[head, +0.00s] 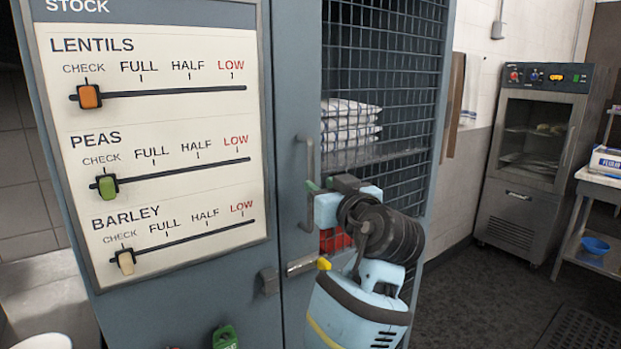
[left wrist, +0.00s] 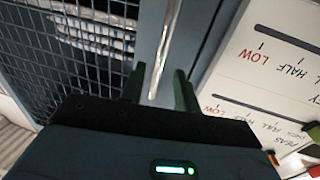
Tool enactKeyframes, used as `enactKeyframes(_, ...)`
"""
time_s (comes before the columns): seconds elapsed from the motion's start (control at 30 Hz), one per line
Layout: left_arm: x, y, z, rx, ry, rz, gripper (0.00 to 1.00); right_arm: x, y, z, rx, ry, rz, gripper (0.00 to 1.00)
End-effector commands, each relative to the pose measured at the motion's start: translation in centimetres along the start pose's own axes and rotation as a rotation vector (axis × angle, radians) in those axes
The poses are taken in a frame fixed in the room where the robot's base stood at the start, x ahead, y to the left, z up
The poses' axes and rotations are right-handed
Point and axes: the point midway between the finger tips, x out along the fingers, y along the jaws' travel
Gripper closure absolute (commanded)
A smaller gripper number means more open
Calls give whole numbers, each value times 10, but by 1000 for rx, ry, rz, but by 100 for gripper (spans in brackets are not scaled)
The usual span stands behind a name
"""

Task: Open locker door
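The locker is blue-grey, with a mesh door (head: 388,55) on its right half. The door is shut, as far as I can see. A vertical metal bar handle (head: 311,155) stands on the door's left edge. My left gripper (head: 326,184) is at the handle's middle, partly hidden by its own wrist. In the left wrist view, the two dark fingers of the left gripper (left wrist: 158,88) are apart. The lower part of the handle (left wrist: 170,40) shows between them, with gaps on both sides. My right gripper is in neither view.
A stock board (head: 160,215) with sliders covers the left panel. A latch (head: 300,265) sits below the handle. Folded striped towels (head: 350,125) lie behind the mesh. A steel cabinet (head: 535,140) and a side table (head: 600,178) stand right, with dark floor (head: 480,300) before them.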

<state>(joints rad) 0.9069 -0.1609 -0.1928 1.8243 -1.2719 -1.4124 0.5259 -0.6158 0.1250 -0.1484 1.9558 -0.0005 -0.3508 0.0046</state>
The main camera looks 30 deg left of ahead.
Motion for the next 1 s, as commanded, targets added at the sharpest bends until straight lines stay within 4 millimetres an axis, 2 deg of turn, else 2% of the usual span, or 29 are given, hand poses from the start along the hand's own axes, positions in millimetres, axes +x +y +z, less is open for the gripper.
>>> enactKeyframes(0.2, 34, -2, -4, -3, 4, -3, 68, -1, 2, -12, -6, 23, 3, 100)
enactKeyframes(0.4, 53, -1, -2, -1, 2, -1, 68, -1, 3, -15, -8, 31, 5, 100)
enactKeyframes(0.77, 58, 0, -1, -1, 1, 0, 68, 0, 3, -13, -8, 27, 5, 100)
enactKeyframes(1.0, 58, 0, -1, -1, 1, 1, 100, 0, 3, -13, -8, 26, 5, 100)
